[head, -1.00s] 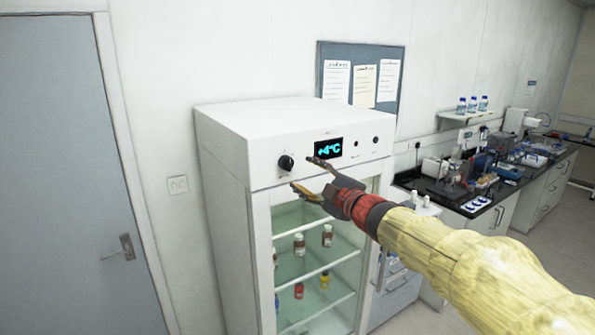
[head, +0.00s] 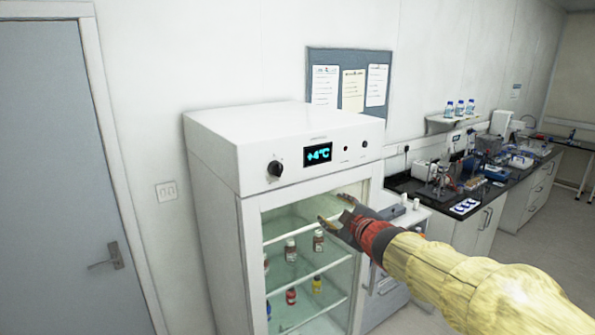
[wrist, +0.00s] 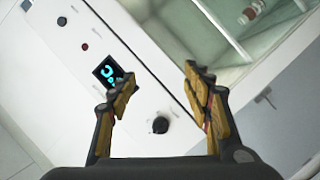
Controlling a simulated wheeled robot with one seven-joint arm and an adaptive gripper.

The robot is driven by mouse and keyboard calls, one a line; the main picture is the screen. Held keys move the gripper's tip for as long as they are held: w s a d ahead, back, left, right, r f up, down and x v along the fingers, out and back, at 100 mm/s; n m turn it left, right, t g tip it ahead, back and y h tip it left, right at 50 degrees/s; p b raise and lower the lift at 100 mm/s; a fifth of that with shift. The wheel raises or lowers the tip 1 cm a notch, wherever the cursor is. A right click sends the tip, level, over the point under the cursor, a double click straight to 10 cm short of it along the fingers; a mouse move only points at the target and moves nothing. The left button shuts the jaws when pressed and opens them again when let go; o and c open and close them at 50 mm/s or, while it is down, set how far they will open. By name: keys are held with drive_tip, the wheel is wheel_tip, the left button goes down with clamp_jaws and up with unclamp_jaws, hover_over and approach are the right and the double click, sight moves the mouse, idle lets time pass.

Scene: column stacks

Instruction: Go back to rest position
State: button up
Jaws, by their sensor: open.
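My gripper (head: 335,212) is open and empty in the head view, in front of the upper right part of the fridge's glass door. My arm reaches in from the lower right. In the wrist view, my gripper (wrist: 162,85) shows two spread fingers with the fridge's control panel beyond them. The white fridge (head: 213,180) has a display (head: 318,153) reading about +4°C and a black knob (head: 275,169). I see nothing between the fingers.
Several small bottles, one a brown bottle (head: 291,249), stand on shelves behind the glass. A dark bench (head: 420,191) with lab equipment lies to the right. A grey door (head: 60,190) is at the left. A notice board (head: 348,85) hangs behind the fridge.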

drive_tip(key=s+d+f+m+g+h+b, duration=0.1)
drive_tip(key=s+d+f+m+g+h, duration=0.25)
drive_tip(key=s+d+f, duration=0.35)
drive_tip(key=s+d+f+m+g+h+b, duration=0.15)
drive_tip(key=s+d+f+m+h, duration=0.3)
drive_tip(key=s, duration=0.45)
drive_tip(key=s+a+f+m+g+y+b, duration=0.1)
drive_tip(key=s+f, duration=0.5)
drive_tip(key=s, duration=0.7)
drive_tip(key=s+a+f+m+g+y+b, duration=0.2)
drive_tip(key=s+f+b, duration=0.4)
drive_tip(key=s, duration=0.8)
drive_tip(key=shift+a+m+g+y, duration=0.15)
drive_tip(key=shift+m+g+y, duration=0.35)
drive_tip(key=shift+m, duration=0.7)
